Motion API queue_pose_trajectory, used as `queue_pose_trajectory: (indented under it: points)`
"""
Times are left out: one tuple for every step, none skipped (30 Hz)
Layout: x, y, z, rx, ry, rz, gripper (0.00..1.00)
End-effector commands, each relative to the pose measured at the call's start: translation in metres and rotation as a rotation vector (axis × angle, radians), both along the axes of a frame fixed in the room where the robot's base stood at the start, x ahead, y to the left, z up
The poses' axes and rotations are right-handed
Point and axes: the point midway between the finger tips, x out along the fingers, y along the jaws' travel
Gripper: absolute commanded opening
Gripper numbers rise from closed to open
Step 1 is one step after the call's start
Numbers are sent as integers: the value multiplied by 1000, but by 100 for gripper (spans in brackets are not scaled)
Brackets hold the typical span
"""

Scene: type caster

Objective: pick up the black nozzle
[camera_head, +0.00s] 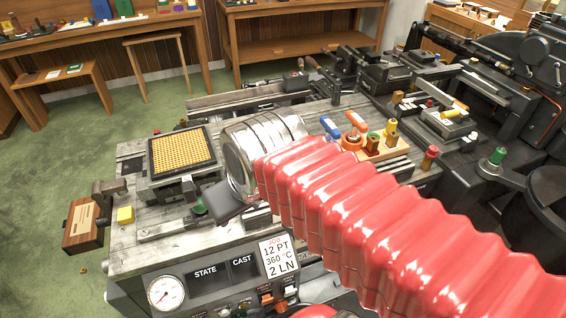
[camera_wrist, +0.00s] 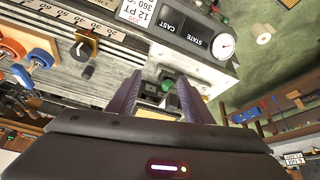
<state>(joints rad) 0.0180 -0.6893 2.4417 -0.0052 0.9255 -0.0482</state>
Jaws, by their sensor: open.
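My gripper (camera_wrist: 165,92) shows in the wrist view with its two purple-grey fingers apart and nothing clearly held between them. In the head view a dark grey part of it (camera_head: 235,205) hangs low over the front of the wooden bench. Beyond the finger gap, in the wrist view, are a green knob (camera_wrist: 169,85) and a small dark block (camera_wrist: 150,88). The green knob also shows in the head view (camera_head: 199,208), left of my gripper. I cannot tell for certain which dark part is the black nozzle; my arm and gripper hide some of this area.
A black-framed yellow grid (camera_head: 182,150) stands behind left. Coloured knobs (camera_head: 372,142) stand to the right.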

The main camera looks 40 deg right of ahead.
Motion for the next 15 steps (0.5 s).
queue_pose_trajectory:
  points:
    - [6,-1,3,-8,12,11,46]
    - [10,-3,5,-15,19,19,46]
    - [15,-6,8,-23,30,28,46]
    - [19,-9,10,-31,39,36,46]
    - [23,-12,12,-37,47,43,46]
    - [29,-15,14,-45,58,55,46]
    - [33,-18,16,-52,66,63,46]
    - [37,-21,18,-57,75,71,46]
    - [43,-25,20,-65,88,83,46]
    - [47,-28,21,-70,96,91,46]
    - [52,-31,23,-76,104,98,46]
    - [57,-36,25,-83,115,111,46]
    - [61,-39,25,-87,125,119,46]
    - [66,-42,27,-92,132,128,46]
    - [72,-47,28,-98,143,140,46]
